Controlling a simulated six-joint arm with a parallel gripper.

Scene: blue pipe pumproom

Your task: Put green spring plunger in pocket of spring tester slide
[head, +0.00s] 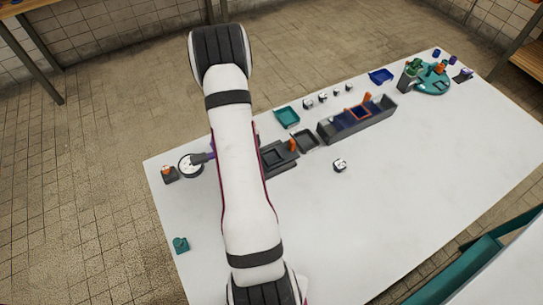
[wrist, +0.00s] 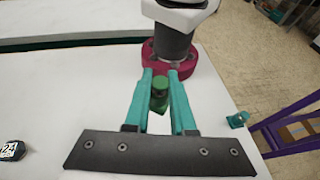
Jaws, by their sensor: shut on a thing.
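In the wrist view my gripper (wrist: 159,76) has its teal fingers shut on the green spring plunger (wrist: 159,92), which sits between them above the white table. In the head view my arm hides the gripper and the plunger. A long dark grey trough (head: 334,130) stands on the table to the right of my arm. It holds a blue part with an orange frame (head: 360,112) and an upright orange piece; this looks like the spring tester and its slide, though I cannot be certain. The wrist view does not show it.
A dark square fixture (head: 278,156) lies beside my arm, partly hidden. Teal (head: 287,116) and blue (head: 381,76) trays and several small parts line the back. A teal fixture (head: 432,84) stands far right. A small marked block (head: 340,165) lies mid-table. The front right is clear.

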